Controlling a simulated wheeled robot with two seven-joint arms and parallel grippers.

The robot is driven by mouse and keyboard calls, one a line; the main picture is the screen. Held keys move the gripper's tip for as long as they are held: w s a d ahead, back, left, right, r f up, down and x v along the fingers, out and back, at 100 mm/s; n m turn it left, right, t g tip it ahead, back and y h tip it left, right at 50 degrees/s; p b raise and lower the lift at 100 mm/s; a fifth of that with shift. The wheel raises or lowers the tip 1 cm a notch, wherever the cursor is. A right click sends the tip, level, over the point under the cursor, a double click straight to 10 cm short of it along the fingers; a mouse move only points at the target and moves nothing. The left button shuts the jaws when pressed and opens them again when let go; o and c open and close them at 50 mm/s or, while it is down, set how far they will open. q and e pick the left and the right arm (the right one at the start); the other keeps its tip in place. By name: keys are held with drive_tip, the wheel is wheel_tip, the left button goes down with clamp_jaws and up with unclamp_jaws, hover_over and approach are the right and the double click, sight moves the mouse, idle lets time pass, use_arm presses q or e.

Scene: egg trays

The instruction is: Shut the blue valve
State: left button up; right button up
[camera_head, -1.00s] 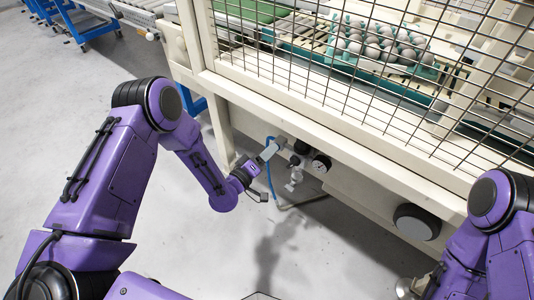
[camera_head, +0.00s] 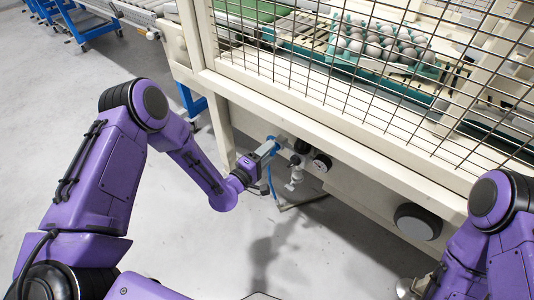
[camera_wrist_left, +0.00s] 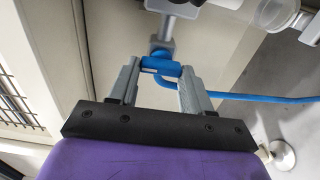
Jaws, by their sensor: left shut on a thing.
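The blue valve (camera_wrist_left: 161,67) is a small blue handle under a grey metal fitting. It sits between the two fingers of my left gripper (camera_wrist_left: 159,70) in the left wrist view, and the fingers are shut on it. In the head view my left gripper (camera_head: 268,148) reaches the pipework under the machine's beam, and a bit of the blue valve (camera_head: 272,140) shows at its tips. My right arm (camera_head: 485,225) is at the right edge; its gripper does not show clearly.
A round gauge (camera_head: 321,163) and a clear-bowled fitting (camera_head: 295,177) are just right of the valve. A blue hose (camera_wrist_left: 255,97) runs rightward from behind it. The beige machine beam (camera_head: 300,122) passes above. The grey floor (camera_head: 190,245) is open in front.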

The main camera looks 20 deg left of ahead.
idle(0.3)
use_arm(q)
drive_tip(key=o, duration=1.1)
drive_tip(key=shift+c, duration=0.2)
drive_tip(key=v, duration=1)
drive_tip(key=shift+s, duration=0.35)
drive_tip(key=shift+a, duration=0.1)
